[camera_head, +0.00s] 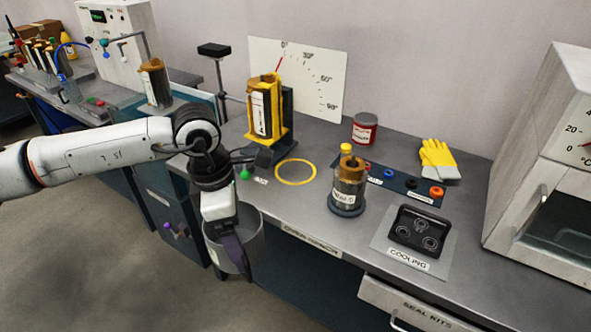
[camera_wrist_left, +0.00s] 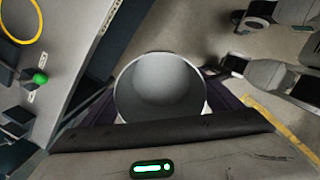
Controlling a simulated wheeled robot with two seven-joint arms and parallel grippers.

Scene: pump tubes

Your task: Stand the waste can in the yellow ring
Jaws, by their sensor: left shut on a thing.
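The waste can (camera_head: 252,236) is a grey, open-topped cylinder. In the head view it hangs in front of the bench's front edge, below the bench top, partly hidden by my left gripper (camera_head: 240,258). My left gripper is shut on the can and points downward. In the left wrist view the can (camera_wrist_left: 160,85) is between the dark fingers, and its inside looks empty. The yellow ring (camera_head: 296,184) lies flat and empty on the bench top, to the right of and behind the can. Part of the ring shows at the top left of the wrist view (camera_wrist_left: 24,42).
A yellow pump stand (camera_head: 262,108) is behind the ring. A metal canister (camera_head: 347,188) stands to its right, with a red-labelled tin (camera_head: 364,128) behind. A small green knob (camera_head: 244,174) is left of the ring. Yellow gloves (camera_head: 437,160) and a cooling panel (camera_head: 416,232) lie farther right.

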